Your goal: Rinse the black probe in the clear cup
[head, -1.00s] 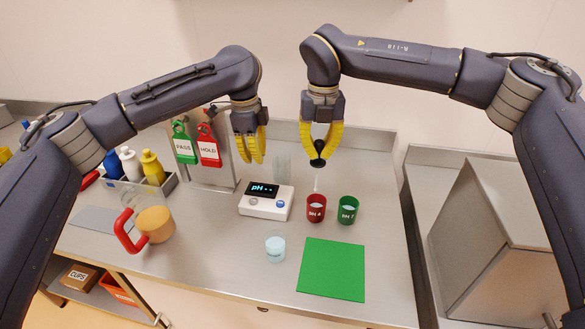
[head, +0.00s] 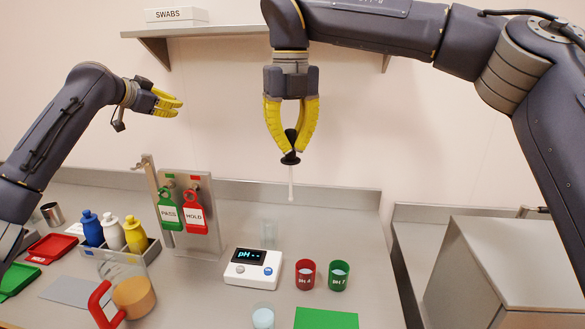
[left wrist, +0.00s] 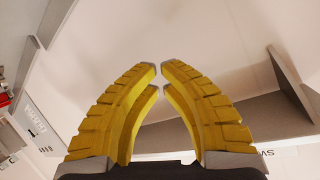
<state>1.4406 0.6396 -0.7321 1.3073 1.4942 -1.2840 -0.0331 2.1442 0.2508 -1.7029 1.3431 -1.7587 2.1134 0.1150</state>
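The black probe (head: 291,157) has a black head and a thin pale stem. My right gripper (head: 289,150) is shut on its head and holds it upright in the air, well above the bench. The stem hangs down free of any cup. The clear cup (head: 263,317), with pale blue liquid, stands at the bottom of the head view, cut off by the edge. My left gripper (head: 180,107) is raised at the left, its fingers pointing right, empty. In the left wrist view its fingertips (left wrist: 160,68) show a narrow gap.
The red cup (head: 305,275) and green cup (head: 339,275) stand right of the pH meter (head: 253,267). The tag stand (head: 187,238), bottle tray (head: 127,257) and orange-filled jug (head: 134,297) are left. A shelf (head: 228,28) is above.

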